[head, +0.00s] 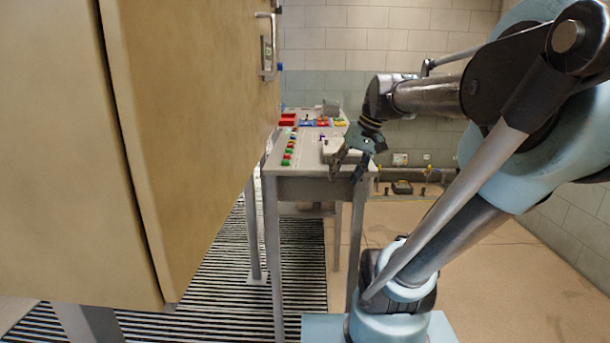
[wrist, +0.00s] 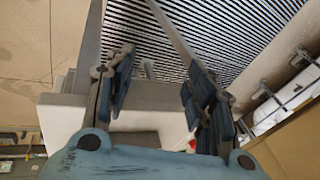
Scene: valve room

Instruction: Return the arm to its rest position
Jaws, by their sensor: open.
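My arm reaches in from the right in the head view, with its elbow high and the forearm stretched to the left. My gripper (head: 347,168) hangs pointing down at the near right corner of the grey table (head: 305,187). Its fingers are apart and hold nothing. In the wrist view my gripper (wrist: 160,85) shows two separated blue-grey fingers with an empty gap. Beyond them are a grey table leg and the striped floor mat (wrist: 220,35).
A large wooden cabinet (head: 190,130) with a metal handle (head: 267,50) fills the left. The table bears a row of coloured buttons (head: 289,147), a white box (head: 331,146) and a red bin (head: 287,119). A dark item (head: 402,187) lies on the floor by the back wall.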

